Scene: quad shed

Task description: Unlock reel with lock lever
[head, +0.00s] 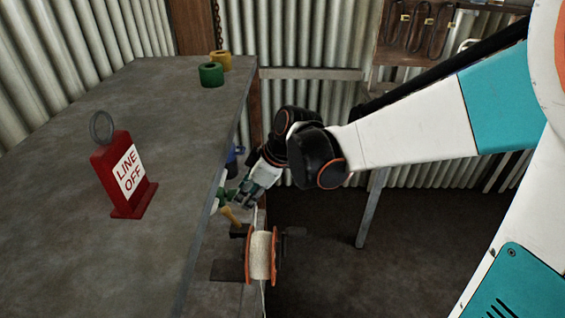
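The reel (261,256) has orange flanges and is wound with pale line. It is mounted low beside the grey bench, at its right side. A dark piece sticks out to the right of the reel, and a yellow piece (231,217) shows just above and left of it. I cannot tell which part is the lock lever. My gripper (240,197) is at the bench's right edge, above and a little left of the reel, close to green and yellow parts. Its fingertips are small and partly mixed with these parts, so contact and finger opening are unclear.
On the grey bench (150,90) stand a red "LINE OFF" sign (125,178) with a ring, a green roll (211,75) and a yellow roll (220,60). A blue item (232,160) sits by the bench edge. Dark floor (320,250) is open to the right.

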